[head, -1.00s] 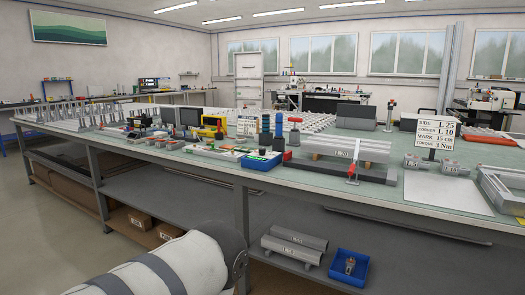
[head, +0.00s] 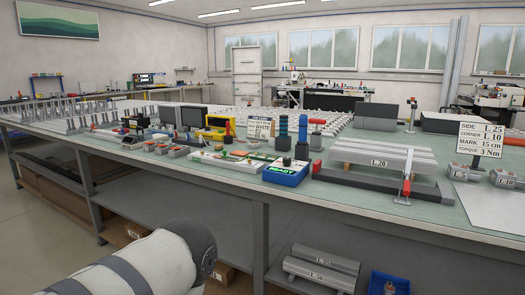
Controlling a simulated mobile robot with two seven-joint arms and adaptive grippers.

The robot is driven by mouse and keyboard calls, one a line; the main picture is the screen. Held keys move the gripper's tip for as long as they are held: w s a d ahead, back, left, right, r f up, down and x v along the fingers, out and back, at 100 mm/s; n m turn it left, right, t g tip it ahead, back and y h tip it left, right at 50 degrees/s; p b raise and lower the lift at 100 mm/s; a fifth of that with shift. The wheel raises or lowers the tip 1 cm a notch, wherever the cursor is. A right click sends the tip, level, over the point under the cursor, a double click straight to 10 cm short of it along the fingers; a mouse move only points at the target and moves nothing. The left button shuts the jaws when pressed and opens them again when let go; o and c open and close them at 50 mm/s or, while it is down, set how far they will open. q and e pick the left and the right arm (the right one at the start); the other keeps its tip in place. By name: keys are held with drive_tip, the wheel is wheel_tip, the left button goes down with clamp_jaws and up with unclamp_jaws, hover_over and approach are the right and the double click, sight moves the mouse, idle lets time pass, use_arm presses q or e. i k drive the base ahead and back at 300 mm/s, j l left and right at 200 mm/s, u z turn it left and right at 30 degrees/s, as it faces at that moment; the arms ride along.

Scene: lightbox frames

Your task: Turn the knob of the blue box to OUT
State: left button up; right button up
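A blue box (head: 284,174) with a lit green display on its sloped front stands near the front edge of the long green-topped table (head: 228,184), right of the middle of the head view. A small dark round part (head: 287,161) shows on its top; I cannot tell whether it is the knob. The OUT marking and the knob's setting are too small to read. Neither gripper is in view. Only a white and grey link of my arm shows at the bottom left, below the table top and well short of the box.
Left of the box lies a white board (head: 226,162) with small parts. Right of it are a grey profile stack (head: 382,160), a red-handled clamp (head: 406,182) and a sign (head: 481,138). Dark cylinders stand behind it. A lower shelf holds profiles (head: 320,272) and a blue bin (head: 389,285).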

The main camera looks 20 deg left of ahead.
sight(287, 161)
drive_tip(key=i+j+u, duration=0.1)
drive_tip(key=i+j, duration=0.15)
drive_tip(key=j, duration=0.2)
drive_tip(key=i+j+u, duration=0.1)
drive_tip(key=i+j, duration=0.2)
drive_tip(key=j, duration=0.15)
drive_tip(key=i+j+u, duration=0.1)
drive_tip(key=i+j, duration=0.15)
drive_tip(key=j, duration=0.2)
